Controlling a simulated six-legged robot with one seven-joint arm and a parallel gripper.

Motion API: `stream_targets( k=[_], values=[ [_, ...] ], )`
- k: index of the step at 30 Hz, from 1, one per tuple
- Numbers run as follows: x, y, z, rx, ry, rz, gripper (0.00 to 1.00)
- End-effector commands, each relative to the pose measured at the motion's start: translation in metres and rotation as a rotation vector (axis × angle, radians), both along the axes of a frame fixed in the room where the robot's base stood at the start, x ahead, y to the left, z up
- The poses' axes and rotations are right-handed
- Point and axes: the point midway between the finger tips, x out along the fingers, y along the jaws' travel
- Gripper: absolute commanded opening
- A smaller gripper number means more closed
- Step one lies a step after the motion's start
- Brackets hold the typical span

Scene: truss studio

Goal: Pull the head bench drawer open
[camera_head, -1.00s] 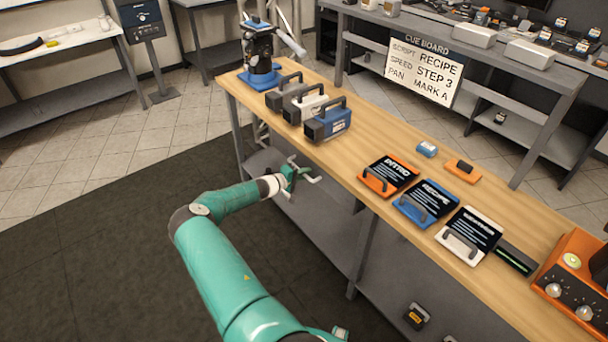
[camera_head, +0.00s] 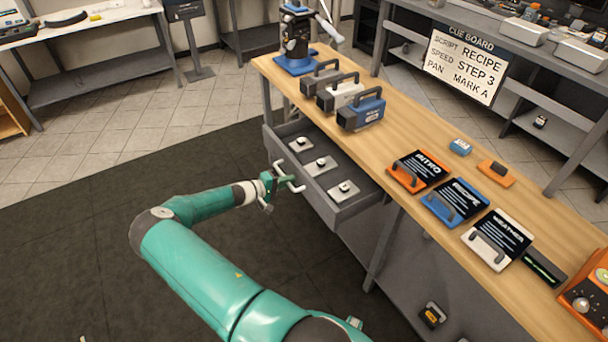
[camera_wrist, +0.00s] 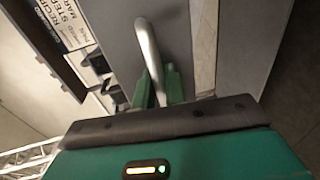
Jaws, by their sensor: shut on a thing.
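The head bench drawer (camera_head: 338,208) is a grey drawer under the wooden bench top, and it stands pulled well out. Three small light plates with knobs lie inside it in a row. My gripper (camera_head: 277,187) is at the drawer front, shut on its pale bar handle (camera_head: 291,186). In the wrist view the curved metal handle (camera_wrist: 148,60) runs down between the green fingers of my gripper (camera_wrist: 158,88). The part of the handle between the fingers is partly hidden.
On the wooden bench top (camera_head: 405,133) stand three camera-like boxes (camera_head: 342,95), a dark device on a blue base (camera_head: 296,40), and orange, blue and white cards (camera_head: 455,203). An orange control box (camera_head: 590,285) stands at right. Dark open floor lies left of the drawer.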

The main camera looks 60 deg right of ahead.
Motion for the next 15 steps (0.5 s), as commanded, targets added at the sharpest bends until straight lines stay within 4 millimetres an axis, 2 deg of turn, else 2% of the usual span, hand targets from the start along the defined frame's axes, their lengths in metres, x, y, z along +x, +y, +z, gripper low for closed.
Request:
stream_targets(
  k=[3, 6, 15],
  values=[
    [0.010, 0.019, 0.000, 0.000, 0.000, 0.001, 0.00],
    [0.015, 0.029, 0.000, 0.000, 0.001, 0.000, 0.00],
    [0.021, 0.041, 0.001, -0.001, 0.000, 0.000, 0.00]
  ],
)
